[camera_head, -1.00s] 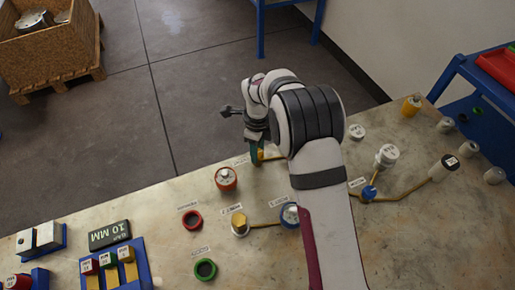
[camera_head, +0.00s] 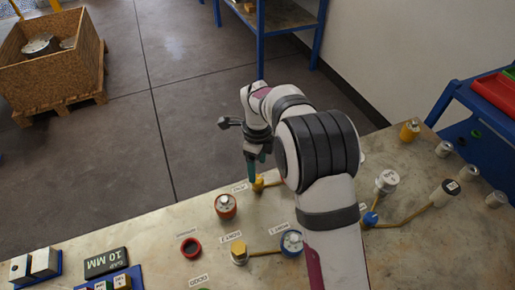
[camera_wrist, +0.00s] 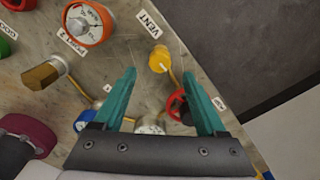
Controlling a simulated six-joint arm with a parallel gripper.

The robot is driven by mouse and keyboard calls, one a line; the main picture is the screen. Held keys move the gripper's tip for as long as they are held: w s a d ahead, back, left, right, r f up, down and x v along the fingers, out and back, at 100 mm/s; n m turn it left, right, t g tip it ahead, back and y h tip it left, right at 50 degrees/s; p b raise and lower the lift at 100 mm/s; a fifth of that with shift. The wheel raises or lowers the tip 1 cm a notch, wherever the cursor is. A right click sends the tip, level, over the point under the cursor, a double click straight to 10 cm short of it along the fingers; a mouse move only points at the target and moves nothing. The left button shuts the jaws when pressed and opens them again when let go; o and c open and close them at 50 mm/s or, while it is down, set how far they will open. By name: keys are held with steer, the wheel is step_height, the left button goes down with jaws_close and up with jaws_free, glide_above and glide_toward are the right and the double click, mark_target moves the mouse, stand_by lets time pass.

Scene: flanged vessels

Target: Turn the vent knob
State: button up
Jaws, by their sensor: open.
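The vent knob is a yellow round knob (camera_wrist: 160,58) with a pale pointer line, beside the label VENT in the wrist view. In the head view it is the small yellow knob (camera_head: 258,184) near the bench's far edge. My gripper (camera_wrist: 159,75) is open with two teal fingers. In the wrist view the knob appears just beyond and between the fingertips; no contact shows. In the head view my gripper (camera_head: 251,180) points down beside the knob, overlapping it slightly.
In the wrist view a red handwheel (camera_wrist: 176,105) appears between the fingers, close to the right one. An orange-rimmed dial (camera_wrist: 86,24) and a brass hex fitting (camera_wrist: 44,75) lie to the left. Beyond the bench edge is open floor (camera_head: 200,130).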

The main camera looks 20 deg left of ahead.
mark_target(258, 179)
step_height(258, 179, up, 10)
steer(key=shift+r, duration=0.25)
steer(key=s+d+r+n, duration=0.3)
steer(key=s+d, duration=0.1)
steer(key=d, duration=0.4)
steer(key=s+d+r+n, duration=0.2)
steer(key=s+d+r, duration=0.2)
steer(key=d, duration=0.3)
steer(key=s+d+f+n+y, duration=0.1)
steer(key=s+d+f+n, duration=0.1)
steer(key=s, duration=0.7)
steer(key=s+d+f+n, duration=0.2)
steer(key=s+d+n, duration=0.3)
steer(key=s+d, duration=0.2)
steer(key=s, duration=0.2)
steer(key=shift+s+f+n+y, duration=0.25)
steer(key=shift+s+n+y, duration=0.05)
steer(key=shift+s+y, duration=0.1)
